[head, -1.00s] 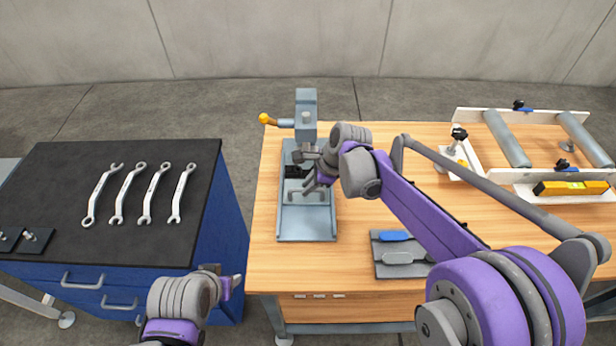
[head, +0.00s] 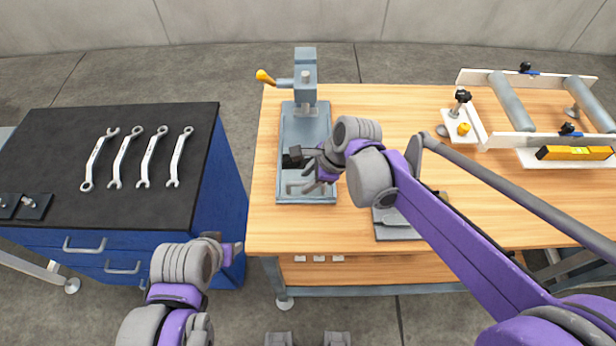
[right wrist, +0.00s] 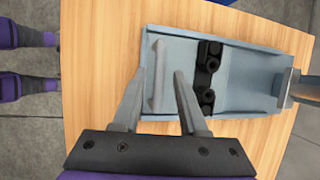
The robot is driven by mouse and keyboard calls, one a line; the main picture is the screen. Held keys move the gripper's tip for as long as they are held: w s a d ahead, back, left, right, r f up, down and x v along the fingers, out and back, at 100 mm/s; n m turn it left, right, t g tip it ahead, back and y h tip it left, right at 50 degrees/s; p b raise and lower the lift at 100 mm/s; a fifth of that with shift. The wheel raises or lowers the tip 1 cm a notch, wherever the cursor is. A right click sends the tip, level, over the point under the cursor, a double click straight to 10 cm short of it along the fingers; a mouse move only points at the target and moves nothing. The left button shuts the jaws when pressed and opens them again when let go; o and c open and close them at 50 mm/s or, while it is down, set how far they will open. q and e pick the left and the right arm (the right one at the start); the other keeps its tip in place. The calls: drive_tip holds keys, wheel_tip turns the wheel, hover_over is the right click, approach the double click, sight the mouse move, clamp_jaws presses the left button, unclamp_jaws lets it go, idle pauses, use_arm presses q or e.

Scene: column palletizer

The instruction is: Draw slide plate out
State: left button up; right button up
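The slide plate (right wrist: 180,65) lies in the grey-blue tray-like base of the press fixture (head: 305,72). Its bar handle (head: 300,187) is near the front end of the base. A black linked part (head: 292,160) lies on the plate behind the handle and shows clearly in the right wrist view (right wrist: 208,72). My right gripper (head: 315,168) is over the plate. In the right wrist view its fingers (right wrist: 160,72) are apart on either side of the handle, with gaps showing. My left gripper (head: 233,253) hangs between cabinet and bench; its fingers are unclear.
Several wrenches (head: 135,157) lie on the dark-topped blue cabinet (head: 60,185) at left. A grey tray (head: 395,228) is partly hidden behind my right arm. A roller frame (head: 510,105) and yellow level (head: 575,153) are at right. The wooden bench (head: 265,225) is clear left of the fixture.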

drive_tip(key=shift+r, duration=0.1)
drive_tip(key=v, duration=1)
drive_tip(key=shift+r+p, duration=0.3)
drive_tip(key=shift+p, duration=0.05)
drive_tip(key=shift+d, duration=0.1)
drive_tip(key=s+d+f+n+t+h, duration=0.1)
drive_tip(key=s+d+f+n+h, duration=0.1)
drive_tip(key=s+d+f+n, duration=0.3)
drive_tip(key=s+d+f+n+t+h, duration=0.2)
drive_tip(key=s+d+f+n, duration=0.3)
drive_tip(key=s+d+n, duration=0.3)
drive_tip(key=s+n, duration=0.1)
drive_tip(key=n, duration=0.3)
drive_tip(key=shift+d+f+n+h, duration=0.15)
drive_tip(key=shift+f+n+h, duration=0.15)
drive_tip(key=shift+f, duration=0.05)
